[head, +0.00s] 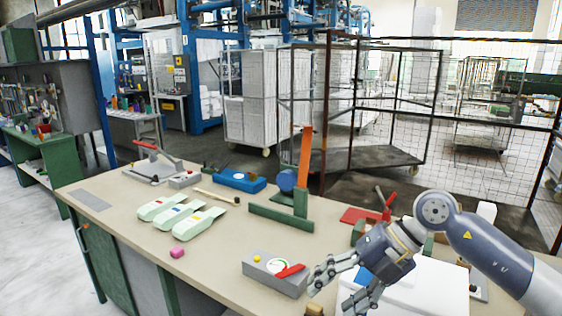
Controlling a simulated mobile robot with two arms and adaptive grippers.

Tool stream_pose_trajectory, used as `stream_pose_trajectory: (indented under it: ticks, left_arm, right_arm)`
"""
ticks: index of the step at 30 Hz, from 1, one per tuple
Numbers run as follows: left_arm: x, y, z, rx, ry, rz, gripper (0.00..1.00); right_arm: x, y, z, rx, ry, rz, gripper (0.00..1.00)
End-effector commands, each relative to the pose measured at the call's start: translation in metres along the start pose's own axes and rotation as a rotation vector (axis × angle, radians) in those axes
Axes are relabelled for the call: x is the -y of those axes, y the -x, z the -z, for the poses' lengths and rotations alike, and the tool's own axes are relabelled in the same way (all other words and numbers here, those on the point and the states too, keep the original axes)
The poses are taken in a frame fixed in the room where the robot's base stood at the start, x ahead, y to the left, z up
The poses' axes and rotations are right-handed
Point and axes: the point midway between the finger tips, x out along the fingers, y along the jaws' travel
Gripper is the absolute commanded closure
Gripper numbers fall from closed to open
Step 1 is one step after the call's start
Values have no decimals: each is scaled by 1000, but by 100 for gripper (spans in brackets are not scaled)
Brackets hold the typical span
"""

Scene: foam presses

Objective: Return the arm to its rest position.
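My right arm comes in from the right, and its gripper (333,290) hangs over the front right of the workbench (130,228). Its fingers are spread apart and I see nothing held between them. The gripper is just right of a grey box with a red lever and a yellow dial (275,272). I cannot tell whether a fingertip touches that box. My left arm and gripper are not in view.
A green stand with an orange upright (303,160) rises mid-bench. A white surface (435,285) lies under my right wrist. Wire cages (385,110) stand behind.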

Motion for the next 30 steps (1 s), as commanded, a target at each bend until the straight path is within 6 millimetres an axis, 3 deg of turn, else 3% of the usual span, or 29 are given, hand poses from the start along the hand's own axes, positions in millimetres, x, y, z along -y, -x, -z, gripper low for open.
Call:
stream_pose_trajectory:
  ticks: [1,3,7,12,16,20,23,27,30]
  left_arm:
    - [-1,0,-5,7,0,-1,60]
    - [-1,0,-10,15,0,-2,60]
    - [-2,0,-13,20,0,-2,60]
    - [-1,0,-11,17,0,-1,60]
    - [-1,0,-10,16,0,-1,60]
    - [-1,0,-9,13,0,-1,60]
    - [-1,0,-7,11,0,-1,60]
    - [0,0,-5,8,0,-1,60]
    - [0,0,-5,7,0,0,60]
  right_arm:
    - [-22,-20,14,-37,25,-114,36]
    - [-57,-36,30,-68,46,-291,36]
    - [-115,-42,53,-90,30,-623,36]
    - [-164,-17,58,-49,-107,-1028,36]
    - [-170,12,41,35,-293,-1291,36]
    - [-146,34,12,161,-544,-1487,36]
    - [-108,41,-12,280,-773,-1581,36]
    - [-33,31,-35,463,-1130,-1616,36]
    - [30,10,-37,596,-1399,-1563,36]
